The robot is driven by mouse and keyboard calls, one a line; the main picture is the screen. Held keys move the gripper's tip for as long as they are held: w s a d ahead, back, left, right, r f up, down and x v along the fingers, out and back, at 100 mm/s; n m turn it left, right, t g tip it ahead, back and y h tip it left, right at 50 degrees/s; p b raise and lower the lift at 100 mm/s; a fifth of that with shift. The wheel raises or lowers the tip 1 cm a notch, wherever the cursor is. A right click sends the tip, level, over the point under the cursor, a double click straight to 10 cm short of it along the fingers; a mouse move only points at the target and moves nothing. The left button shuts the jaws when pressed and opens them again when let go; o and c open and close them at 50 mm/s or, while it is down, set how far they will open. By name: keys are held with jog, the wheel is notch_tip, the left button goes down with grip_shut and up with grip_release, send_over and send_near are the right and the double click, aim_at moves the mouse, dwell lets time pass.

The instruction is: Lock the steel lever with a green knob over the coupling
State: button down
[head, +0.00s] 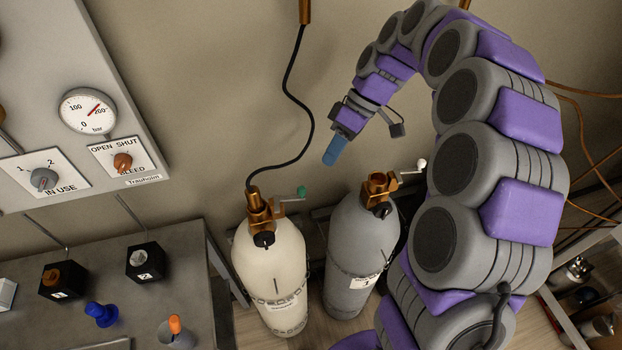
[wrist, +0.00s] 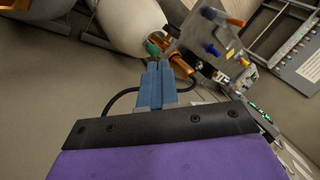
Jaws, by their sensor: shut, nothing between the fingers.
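The steel lever (head: 284,200) with its green knob (head: 301,191) sticks out to the right of the brass coupling (head: 259,208) on top of the cream cylinder (head: 272,262). A black hose runs down into the coupling. In the wrist view the green knob (wrist: 152,48) shows just beyond my fingertips, with brass parts (wrist: 181,66) to its right. My gripper (head: 333,152) has blue fingers, shut and empty, pointing down. In the head view it is above and right of the knob, apart from it. The fingers partly cover the lever in the wrist view.
A grey cylinder (head: 352,250) stands right of the cream one, with an open brass fitting (head: 377,186) and a white-knobbed lever (head: 421,164). The black hose (head: 289,90) hangs left of my gripper. A gauge panel (head: 60,170) and a bench (head: 180,270) are at left.

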aim_at(290, 199)
jog(key=w+d+f+n+y+p, duration=0.1)
jog(key=w+f+n, duration=0.1)
jog(key=w, duration=0.5)
jog(key=shift+w+d+f+n, duration=0.3)
jog(key=shift+d+f, duration=0.1)
jog(key=shift+f, duration=0.3)
jog(key=s+a+f, duration=0.6)
jog(key=f, duration=0.2)
jog(key=shift+s+a, duration=0.35)
jog(key=shift+s, duration=0.05)
jog(key=shift+s, duration=0.1)
